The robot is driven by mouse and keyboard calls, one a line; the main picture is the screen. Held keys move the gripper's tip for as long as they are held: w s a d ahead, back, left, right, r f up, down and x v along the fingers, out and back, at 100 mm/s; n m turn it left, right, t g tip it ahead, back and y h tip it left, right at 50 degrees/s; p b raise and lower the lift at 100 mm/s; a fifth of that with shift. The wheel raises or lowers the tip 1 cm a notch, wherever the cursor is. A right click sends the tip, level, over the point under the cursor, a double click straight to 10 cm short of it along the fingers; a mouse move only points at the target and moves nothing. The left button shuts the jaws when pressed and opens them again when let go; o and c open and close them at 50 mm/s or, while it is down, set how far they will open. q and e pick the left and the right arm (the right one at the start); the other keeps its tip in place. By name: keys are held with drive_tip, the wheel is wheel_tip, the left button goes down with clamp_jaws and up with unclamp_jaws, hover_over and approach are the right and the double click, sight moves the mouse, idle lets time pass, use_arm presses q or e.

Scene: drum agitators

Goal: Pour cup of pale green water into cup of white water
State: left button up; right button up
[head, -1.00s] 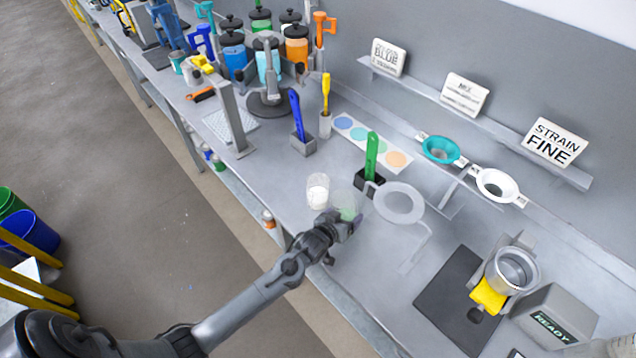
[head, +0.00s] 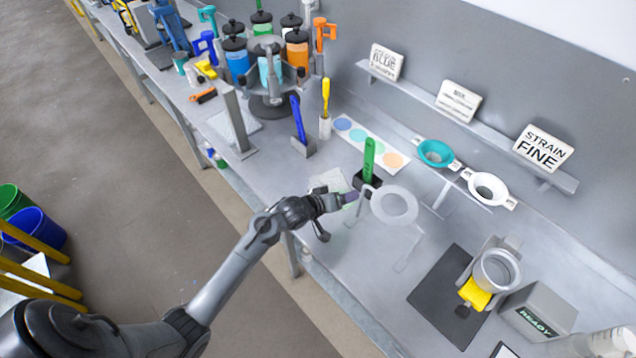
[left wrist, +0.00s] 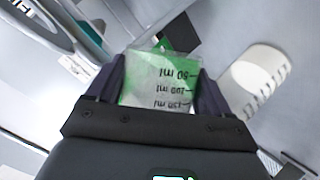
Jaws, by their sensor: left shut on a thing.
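My left gripper (head: 345,199) is shut on a clear cup with pale green water (left wrist: 160,82). In the left wrist view, the cup sits between the two dark fingers, its ml marks upside down. The cup with white water (left wrist: 262,80) stands to the right of the held cup in that view, apart from it in the picture. In the head view, the gripper and wrist cover much of the cup area, and only a faint clear shape shows behind them. I cannot tell how far the held cup is tilted. My right gripper is not in view.
A clear ring stand (head: 394,205) stands just right of the gripper. A green-handled tool in a black holder (head: 368,181) stands behind it. Strainers (head: 436,152) and a dark mat (head: 428,312) are further right. Bare bench lies in front of the ring stand.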

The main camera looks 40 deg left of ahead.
use_arm(q)
wheel_tip(320, 180, down, 2)
drive_tip(key=shift+s+f+b, duration=0.1)
drive_tip(key=shift+s+b, duration=0.05)
drive_tip(key=shift+b, duration=0.2)
drive_tip(key=shift+n, duration=0.3)
drive_tip(key=shift+w+r, duration=0.25)
drive_tip(key=shift+r, duration=0.05)
drive_tip(key=shift+w, duration=0.1)
drive_tip(key=shift+s+d+f+h, duration=0.1)
drive_tip(key=shift+s+f+h, duration=0.1)
drive_tip(key=shift+s+h, duration=0.1)
drive_tip(key=shift+w+n, duration=0.25)
drive_tip(key=shift+n, duration=0.05)
drive_tip(key=shift+s, duration=0.25)
drive_tip(key=shift+w+h, duration=0.2)
drive_tip(key=shift+h, duration=0.1)
drive_tip(key=shift+s+d, duration=0.1)
drive_tip(key=shift+s, duration=0.1)
drive_tip(key=shift+w+r+n, duration=0.2)
drive_tip(key=shift+n, duration=0.1)
drive_tip(key=shift+s+h, duration=0.2)
drive_tip(key=shift+h, duration=0.1)
drive_tip(key=shift+w+r+n, duration=0.15)
drive_tip(key=shift+r+n, duration=0.1)
drive_tip(key=shift+n, duration=0.05)
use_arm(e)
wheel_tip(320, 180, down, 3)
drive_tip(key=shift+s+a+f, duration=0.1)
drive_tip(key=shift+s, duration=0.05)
